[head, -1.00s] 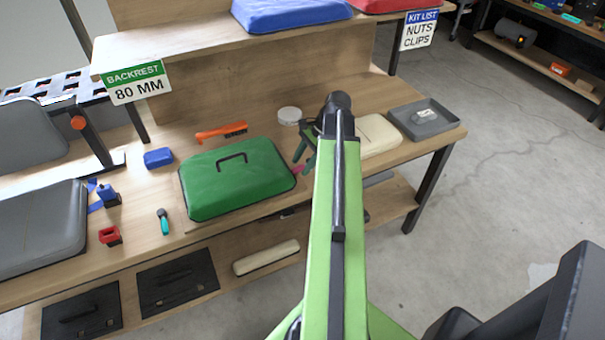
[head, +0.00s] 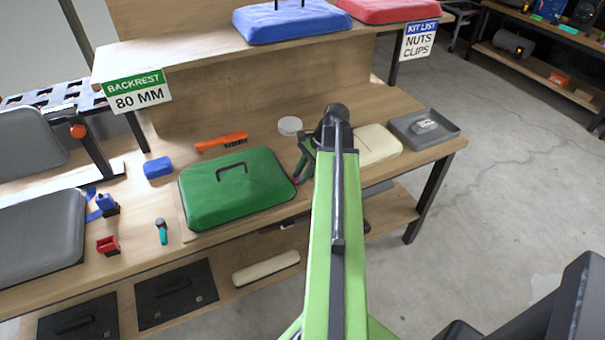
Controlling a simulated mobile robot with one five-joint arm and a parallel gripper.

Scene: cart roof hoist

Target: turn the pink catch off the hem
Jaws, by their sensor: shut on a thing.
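The green padded cover (head: 230,195) with a dark handle lies on the workbench, its hem along the lower rim. The pink catch (head: 297,181) is a small sliver at the cover's right end, mostly hidden by my gripper. My gripper (head: 301,170) reaches down beside that right end, with its jaws shut on the catch. My green arm hides part of the bench behind it. I cannot tell whether the catch still touches the hem.
A cream pad (head: 377,145) and a grey tray (head: 424,130) lie right of my arm. An orange brush (head: 221,142) and a white round lid (head: 290,126) are behind the cover. A teal-handled tool (head: 162,231) lies left. The shelf (head: 220,60) overhangs the back.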

